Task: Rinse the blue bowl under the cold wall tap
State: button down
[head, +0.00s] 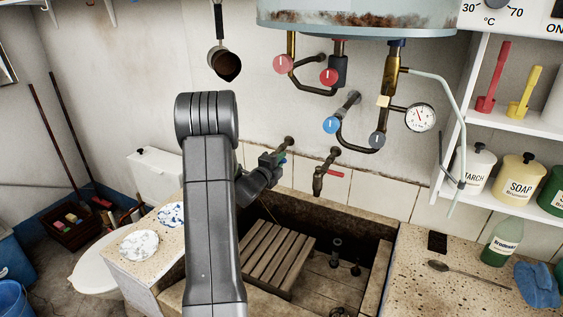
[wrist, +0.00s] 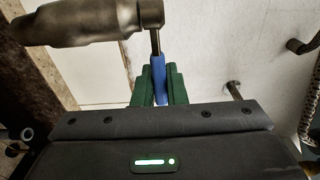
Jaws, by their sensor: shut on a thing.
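My gripper (head: 277,158) is at the back wall above the stone trough (head: 385,262). In the wrist view its green fingers (wrist: 159,84) are closed on the blue lever (wrist: 158,68) of the cold wall tap. The tap's grey metal body (wrist: 90,22) crosses the upper left of that view. In the head view the cold tap (head: 288,142) is partly covered by my gripper. No running water can be made out. I cannot make out a plain blue bowl in either view; my arm hides part of the trough and counter.
A red-lever tap (head: 325,172) sits just right of my gripper. A slatted wooden rack (head: 268,258) lies in the trough. A blue-and-white dish (head: 171,214) and a white one (head: 139,244) are on the left counter. The boiler (head: 357,18) and pipes hang above.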

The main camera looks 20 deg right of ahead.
jog(key=m+g+b, duration=0.1)
jog(key=m+g+h+b, duration=0.1)
jog(key=a+g+h+b, duration=0.1)
jog(key=shift+s+r+m+g, duration=0.2)
jog(key=shift+s+m+g, duration=0.15)
jog(key=shift+m+g, duration=0.05)
jog(key=shift+a, duration=0.1)
jog(key=c, duration=1.5)
grip_release()
jog(key=shift+w+f, duration=0.1)
jog(key=shift+w, duration=0.1)
jog(key=shift+o, duration=0.2)
jog(key=shift+a+f, duration=0.1)
jog(key=b+v, duration=0.3)
jog(key=v, duration=1)
jog(key=shift+a+b, duration=0.3)
